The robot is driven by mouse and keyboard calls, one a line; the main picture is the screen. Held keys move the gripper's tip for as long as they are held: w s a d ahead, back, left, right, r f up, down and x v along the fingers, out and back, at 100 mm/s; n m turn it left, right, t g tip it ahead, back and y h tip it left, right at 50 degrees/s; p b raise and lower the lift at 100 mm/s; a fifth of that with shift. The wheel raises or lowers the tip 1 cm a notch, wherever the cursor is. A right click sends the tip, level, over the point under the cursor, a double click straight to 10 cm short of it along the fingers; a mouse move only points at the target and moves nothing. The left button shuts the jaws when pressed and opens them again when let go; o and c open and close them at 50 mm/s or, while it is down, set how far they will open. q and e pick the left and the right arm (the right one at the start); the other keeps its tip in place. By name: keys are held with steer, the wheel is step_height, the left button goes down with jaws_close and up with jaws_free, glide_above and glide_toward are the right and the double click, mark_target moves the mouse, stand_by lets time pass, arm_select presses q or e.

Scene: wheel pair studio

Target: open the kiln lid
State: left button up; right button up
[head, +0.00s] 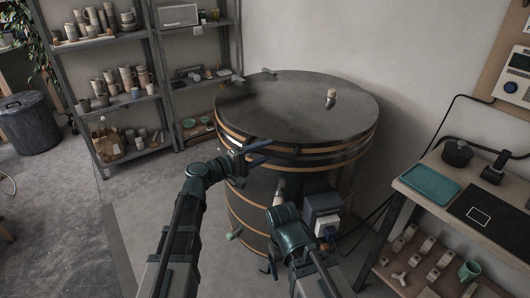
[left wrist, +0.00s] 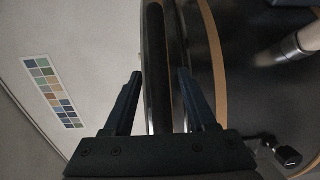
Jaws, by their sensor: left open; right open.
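The kiln (head: 250,207) is a round dark drum with tan bands. Its flat dark lid (head: 290,100) lies level on top, closed, with a small pale knob (head: 331,95) on it. My left gripper (head: 262,150) is open at the lid's front left rim. In the left wrist view its two fingers (left wrist: 160,75) stand either side of a dark bar (left wrist: 156,40) along the lid's edge, seemingly the handle, not clamped on it. My right gripper (head: 280,208) is low before the kiln's front, open and empty; its fingers are hard to make out.
A grey control box (head: 322,207) is on the kiln's front, right of my right arm. Pottery shelves (head: 105,50) stand at the left, a bin (head: 30,122) farther left. A workbench with a teal tray (head: 429,182) is at the right.

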arm_select(q)
steer(key=shift+w+d, duration=0.1)
steer(key=shift+d, duration=0.05)
jaws_close()
stand_by(1.4)
